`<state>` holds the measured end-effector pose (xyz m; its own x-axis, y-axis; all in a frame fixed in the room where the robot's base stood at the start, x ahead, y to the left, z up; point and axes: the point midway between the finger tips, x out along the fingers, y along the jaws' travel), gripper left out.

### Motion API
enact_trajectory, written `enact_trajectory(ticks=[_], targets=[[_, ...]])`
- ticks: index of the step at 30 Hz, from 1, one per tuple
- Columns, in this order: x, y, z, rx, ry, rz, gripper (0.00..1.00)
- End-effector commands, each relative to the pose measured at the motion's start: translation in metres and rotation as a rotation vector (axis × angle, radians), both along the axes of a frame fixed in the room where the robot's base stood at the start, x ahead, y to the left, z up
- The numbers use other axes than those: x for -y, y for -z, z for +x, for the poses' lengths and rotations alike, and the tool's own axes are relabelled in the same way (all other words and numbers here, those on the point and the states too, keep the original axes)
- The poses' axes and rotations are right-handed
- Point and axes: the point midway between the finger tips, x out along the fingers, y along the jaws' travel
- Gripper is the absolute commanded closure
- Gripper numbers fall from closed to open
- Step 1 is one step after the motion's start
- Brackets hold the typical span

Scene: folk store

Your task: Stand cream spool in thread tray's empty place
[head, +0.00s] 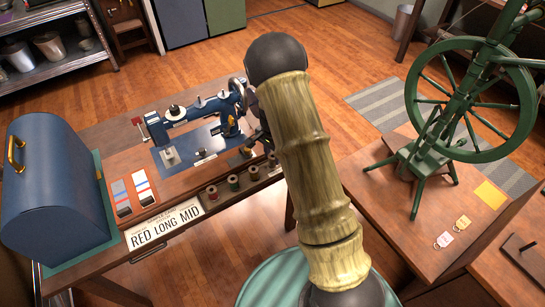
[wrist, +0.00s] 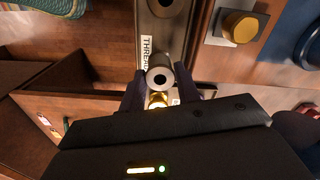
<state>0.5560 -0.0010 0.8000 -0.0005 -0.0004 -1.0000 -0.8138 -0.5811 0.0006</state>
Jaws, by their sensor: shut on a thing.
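In the wrist view my gripper (wrist: 160,88) is shut on a spool (wrist: 159,77), seen end-on as a pale ring around a dark hole. I take it to be the cream spool; its side is mostly hidden. Just beyond it is the thread tray (wrist: 147,42), with part of its THREAD label showing and another spool (wrist: 165,6) at the top edge. I cannot tell how high the held spool is above the tray.
A blue sewing machine (head: 205,110) stands behind the spool row. A blue domed case (head: 55,185) is at the left, and a card reading RED LONG MID (head: 165,228) is in front. A green spinning wheel (head: 470,95) stands on the right table.

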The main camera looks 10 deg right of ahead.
Motion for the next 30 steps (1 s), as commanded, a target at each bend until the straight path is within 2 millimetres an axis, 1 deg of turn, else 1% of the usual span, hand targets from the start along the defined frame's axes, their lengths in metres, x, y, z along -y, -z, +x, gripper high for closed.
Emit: enact_trajectory(ticks=[1,3,15,16,18,19,26,30], targets=[[0.000,0.008,0.000,-0.002,0.000,0.000,0.79],[0.000,0.014,0.000,-0.001,-0.001,-0.001,0.79],[0.000,0.020,0.000,0.001,0.000,0.001,0.79],[0.000,0.019,0.000,0.001,0.000,0.001,0.62],[0.000,0.018,0.000,0.001,0.000,0.001,0.48],[0.000,0.018,0.000,0.001,0.000,0.001,0.45],[0.000,0.018,0.000,0.001,0.000,0.001,0.45],[0.000,0.013,0.000,0.002,0.000,0.000,0.45]])
